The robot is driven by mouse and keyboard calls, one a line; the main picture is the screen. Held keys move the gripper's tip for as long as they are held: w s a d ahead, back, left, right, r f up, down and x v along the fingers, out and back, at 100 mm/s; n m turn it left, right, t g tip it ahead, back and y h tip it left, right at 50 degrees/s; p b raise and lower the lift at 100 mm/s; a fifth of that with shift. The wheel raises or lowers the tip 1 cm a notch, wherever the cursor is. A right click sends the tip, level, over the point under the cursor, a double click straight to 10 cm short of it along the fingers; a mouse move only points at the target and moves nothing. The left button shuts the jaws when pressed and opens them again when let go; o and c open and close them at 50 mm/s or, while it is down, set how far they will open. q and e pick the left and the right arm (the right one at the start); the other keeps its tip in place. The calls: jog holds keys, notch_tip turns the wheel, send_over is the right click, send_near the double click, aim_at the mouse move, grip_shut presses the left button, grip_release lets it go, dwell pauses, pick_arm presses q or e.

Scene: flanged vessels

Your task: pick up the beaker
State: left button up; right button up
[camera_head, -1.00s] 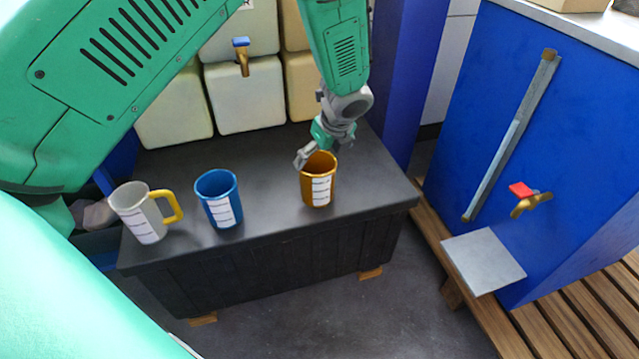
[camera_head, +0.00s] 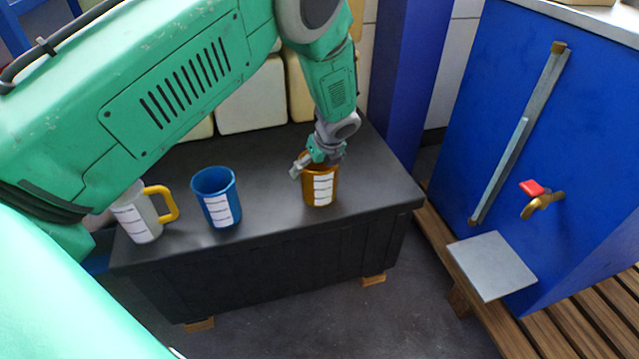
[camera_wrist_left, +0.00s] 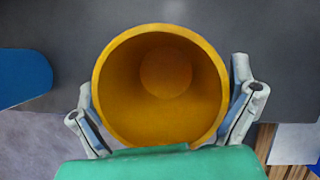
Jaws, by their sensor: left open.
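Several vessels stand upright on the dark bench; which one the task calls the beaker is not shown by a name. An orange-brown beaker (camera_head: 320,188) with a white scale label stands at the right. In the left wrist view the same beaker (camera_wrist_left: 160,90) is seen from above, empty inside. My left gripper (camera_head: 312,168) is at its rim. In the wrist view its two open fingers (camera_wrist_left: 165,112) lie on either side of the beaker. Whether they touch it I cannot tell. My right gripper is not in view.
A blue beaker (camera_head: 217,198) and a grey jug (camera_head: 137,214) with a yellow handle stand left on the dark bench (camera_head: 262,215). Pale containers (camera_head: 250,105) stand behind. A blue tank (camera_head: 560,120) with a red-handled tap (camera_head: 541,198) and grey shelf (camera_head: 492,265) is at right.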

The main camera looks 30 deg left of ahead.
pick_arm(q)
jog(key=shift+w+a+f, duration=0.1)
jog(key=shift+a+f, duration=0.1)
jog(key=shift+f, duration=0.1)
jog(key=shift+c, duration=0.5)
jog(key=c, duration=0.9)
jog(key=shift+c, duration=0.3)
